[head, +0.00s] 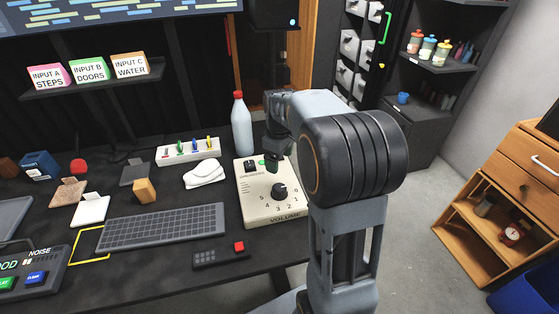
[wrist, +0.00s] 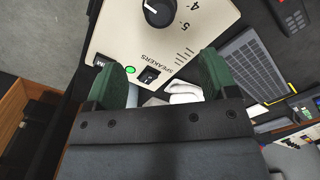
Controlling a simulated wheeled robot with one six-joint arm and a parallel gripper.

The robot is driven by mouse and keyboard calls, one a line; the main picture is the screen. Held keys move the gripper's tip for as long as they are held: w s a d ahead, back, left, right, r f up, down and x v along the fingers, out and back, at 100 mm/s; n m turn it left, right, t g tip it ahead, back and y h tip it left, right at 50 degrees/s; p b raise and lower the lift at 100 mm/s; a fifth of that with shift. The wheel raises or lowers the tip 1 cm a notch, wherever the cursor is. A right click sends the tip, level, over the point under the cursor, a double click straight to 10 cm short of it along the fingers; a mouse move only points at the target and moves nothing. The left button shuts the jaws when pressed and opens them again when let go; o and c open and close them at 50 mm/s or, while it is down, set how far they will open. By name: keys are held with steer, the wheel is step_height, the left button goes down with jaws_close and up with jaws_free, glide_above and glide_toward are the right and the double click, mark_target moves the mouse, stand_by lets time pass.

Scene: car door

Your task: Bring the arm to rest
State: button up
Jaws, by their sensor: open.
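My arm (head: 345,170) reaches up and bends over the right end of the desk. My gripper (head: 273,158) hangs above the cream volume box (head: 255,206), partly hidden behind my arm in the head view. In the wrist view my gripper (wrist: 165,80) has its two green-padded fingers spread wide, with nothing held between them. The box's black SPEAKERS switch (wrist: 148,77) and a lit green light (wrist: 130,69) show between the fingers. The black volume knob (head: 279,191) is beside the gripper. I cannot tell whether the fingers touch the box.
A bottle (head: 241,125) stands close behind the gripper. A wooden cabinet (head: 510,190) stands at the right. Floor between desk and cabinet is clear.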

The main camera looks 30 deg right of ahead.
stand_by(0.4)
steer(key=s+a+r+m+t+p, duration=0.1)
steer(key=s+a+r+m+p, duration=0.2)
steer(key=s, duration=0.5)
steer(key=s+a+r+m+t+p, duration=0.2)
steer(key=s+a+r+m+p, duration=0.1)
steer(key=s+a, duration=0.3)
steer(key=shift+s+a+r+m+t, duration=0.3)
steer(key=shift+s+r, duration=0.5)
steer(key=shift+s, duration=0.3)
steer(key=shift+c, duration=0.2)
stand_by(0.3)
